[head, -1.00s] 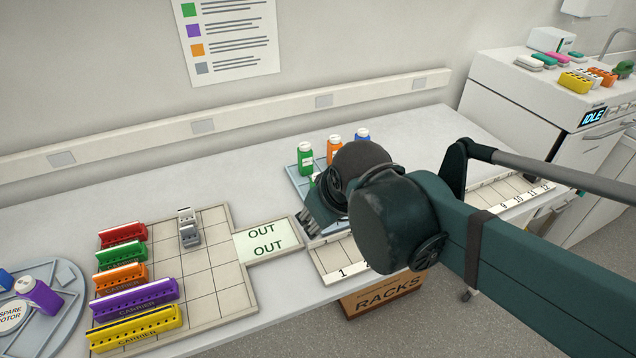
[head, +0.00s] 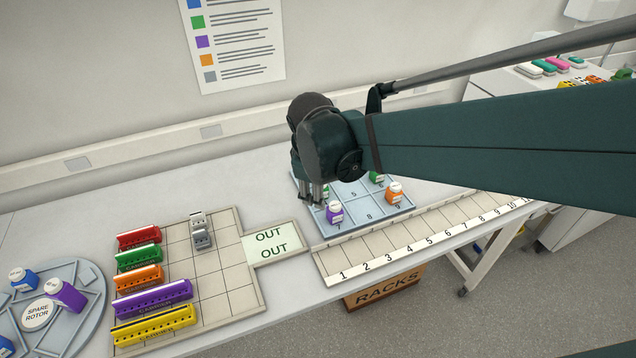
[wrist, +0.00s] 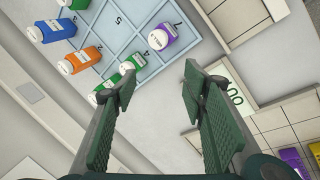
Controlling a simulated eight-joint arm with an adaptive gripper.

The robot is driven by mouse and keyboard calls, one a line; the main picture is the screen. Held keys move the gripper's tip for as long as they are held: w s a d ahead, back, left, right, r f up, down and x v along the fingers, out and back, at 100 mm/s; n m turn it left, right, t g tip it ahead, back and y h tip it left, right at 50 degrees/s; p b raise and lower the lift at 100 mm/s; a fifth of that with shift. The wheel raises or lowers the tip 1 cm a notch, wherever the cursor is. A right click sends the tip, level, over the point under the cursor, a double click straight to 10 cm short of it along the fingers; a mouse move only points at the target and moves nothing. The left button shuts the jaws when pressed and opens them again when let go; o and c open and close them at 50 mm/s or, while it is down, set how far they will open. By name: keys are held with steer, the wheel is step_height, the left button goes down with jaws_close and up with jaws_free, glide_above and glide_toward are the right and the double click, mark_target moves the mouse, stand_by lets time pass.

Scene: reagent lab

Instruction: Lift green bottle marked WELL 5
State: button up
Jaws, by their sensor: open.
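The numbered blue tray (head: 352,207) holds several small bottles. One green bottle (head: 377,178) stands towards its back right, and another green bottle (head: 326,188) is partly hidden behind my gripper (head: 315,196). The wrist view shows a green bottle (wrist: 142,62) and a second green one (wrist: 104,87) by my left finger, plus a third green bottle (wrist: 77,4) at the top edge. I cannot read WELL 5 on any. The cell printed 5 (wrist: 118,20) looks empty. My gripper (wrist: 158,82) is open and empty above the tray's left part.
A purple bottle (head: 335,212) and an orange bottle (head: 394,193) stand on the tray. The wrist view adds a blue bottle (wrist: 52,30). A numbered rack strip (head: 430,240) runs in front. The OUT plate (head: 270,241) and carrier board (head: 232,275) lie left.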

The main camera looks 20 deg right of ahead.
steer(key=w+d+f+n+g+h+p, duration=0.2)
steer(key=w+f+n+g+p, duration=0.1)
steer(key=w+n+p, duration=0.5)
steer(key=shift+w+d+f+g+p, duration=0.25)
steer(key=shift+w+f+p, duration=0.4)
steer(key=shift+w+p, duration=0.75)
steer(key=shift+w+a+h, duration=0.1)
steer(key=shift+w+h, duration=0.1)
steer(key=shift+h, duration=0.1)
steer(key=shift+b+x, duration=0.3)
steer(key=shift+x, duration=0.95)
steer(key=shift+f, duration=0.15)
steer(key=shift+x, duration=2.5)
steer(key=shift+c, duration=0.7)
